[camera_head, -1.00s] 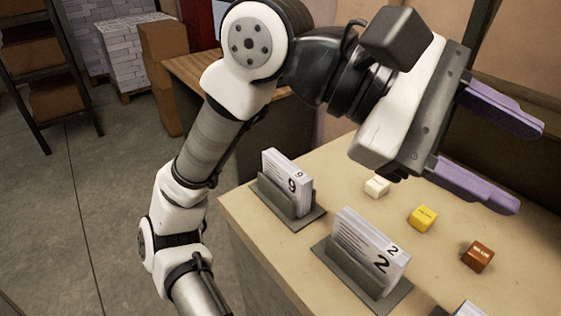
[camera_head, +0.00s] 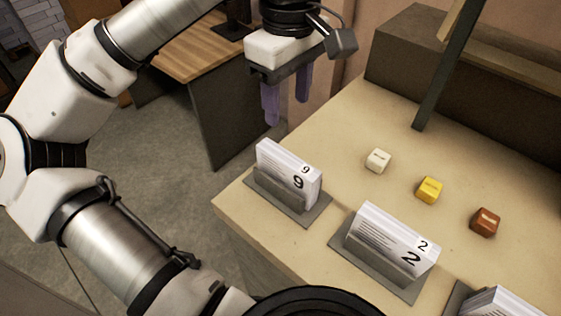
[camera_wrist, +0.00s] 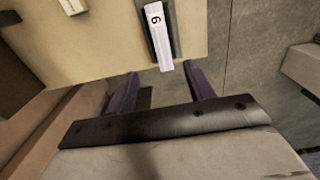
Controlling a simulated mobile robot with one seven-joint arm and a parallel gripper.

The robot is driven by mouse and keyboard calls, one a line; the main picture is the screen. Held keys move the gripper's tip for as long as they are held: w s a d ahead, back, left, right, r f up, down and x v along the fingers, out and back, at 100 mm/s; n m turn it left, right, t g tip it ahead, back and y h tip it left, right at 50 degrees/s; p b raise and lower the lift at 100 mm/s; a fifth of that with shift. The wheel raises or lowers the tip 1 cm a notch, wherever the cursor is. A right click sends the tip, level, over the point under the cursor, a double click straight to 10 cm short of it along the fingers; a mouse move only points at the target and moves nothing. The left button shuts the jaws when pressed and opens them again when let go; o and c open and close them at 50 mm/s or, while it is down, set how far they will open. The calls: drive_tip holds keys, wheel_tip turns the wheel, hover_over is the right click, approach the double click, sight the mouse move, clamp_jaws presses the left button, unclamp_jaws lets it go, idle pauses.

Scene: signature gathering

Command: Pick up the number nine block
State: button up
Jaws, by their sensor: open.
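The number nine block (camera_head: 289,172) is a white block of cards marked 9. It stands in a grey holder (camera_head: 308,215) near the left corner of the tan table in the head view. In the wrist view the block (camera_wrist: 157,38) shows from above, near the table edge. My gripper (camera_head: 287,108) is open and empty, with its purple fingers pointing down. In the head view it appears above and behind the nine block, apart from it. In the wrist view the two fingertips (camera_wrist: 161,78) lie on either side of the block's near end.
A similar block marked 2 (camera_head: 385,238) stands in its own holder to the right, and another is partly cut off at the bottom. White (camera_head: 378,161), yellow (camera_head: 429,190) and brown (camera_head: 486,222) cubes lie on the table (camera_head: 345,130). A dark post (camera_head: 447,75) stands at the back.

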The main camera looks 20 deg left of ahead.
sight(287, 158)
wheel_tip(287, 158, down, 8)
drive_tip(key=b, duration=0.4)
drive_tip(key=shift+f+b, duration=0.25)
drive_tip(key=shift+b, duration=0.1)
drive_tip(key=shift+s+d+f+b, duration=0.15)
drive_tip(key=shift+f+b, duration=0.5)
drive_tip(key=shift+f, duration=0.7)
drive_tip(key=shift+s+f+b, duration=0.1)
drive_tip(key=shift+f+b, duration=0.5)
drive_tip(key=shift+f, duration=0.7)
drive_tip(key=shift+c, duration=0.2)
clamp_jaws()
